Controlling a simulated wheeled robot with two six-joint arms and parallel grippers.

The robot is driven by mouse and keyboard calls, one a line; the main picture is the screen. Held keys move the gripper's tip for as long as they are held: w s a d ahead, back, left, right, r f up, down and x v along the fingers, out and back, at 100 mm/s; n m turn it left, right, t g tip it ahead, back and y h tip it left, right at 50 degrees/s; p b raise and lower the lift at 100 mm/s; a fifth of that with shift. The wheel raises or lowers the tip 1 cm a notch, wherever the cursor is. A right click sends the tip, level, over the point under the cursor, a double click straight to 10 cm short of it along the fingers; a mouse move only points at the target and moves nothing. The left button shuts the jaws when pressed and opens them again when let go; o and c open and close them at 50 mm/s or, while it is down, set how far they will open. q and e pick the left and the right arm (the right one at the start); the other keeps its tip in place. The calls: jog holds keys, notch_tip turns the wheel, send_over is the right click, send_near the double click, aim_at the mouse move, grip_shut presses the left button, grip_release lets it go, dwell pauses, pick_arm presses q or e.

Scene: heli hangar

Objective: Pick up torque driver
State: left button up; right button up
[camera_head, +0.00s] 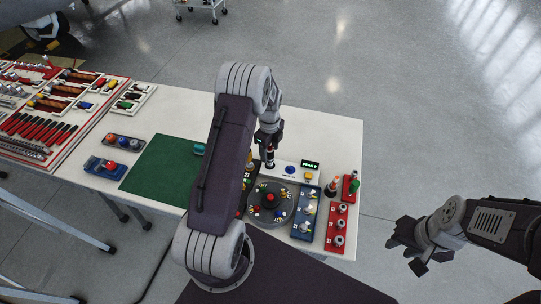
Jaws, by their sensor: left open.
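My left gripper (269,140) is over the right part of the white table, pointing down, seen small and partly behind my arm. Its jaws are open. Directly below it stands a slim dark upright tool (270,159), which may be the torque driver; I cannot tell whether the jaws touch it. Another upright tool with an orange top and dark body (334,186) stands near the red tray at the right. My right gripper (406,248) is open and empty, off the table's right side above the floor.
A display box (310,164) and blue button (290,169) sit near the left gripper. A round dark turntable (284,208), a blue tray (306,228) and a red tray (338,241) crowd the front.

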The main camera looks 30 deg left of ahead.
aim_at(269, 157)
pick_arm(q)
notch_tip(269, 157, down, 4)
jog(key=shift+p, duration=0.35)
jog(key=shift+f, duration=0.1)
grip_shut()
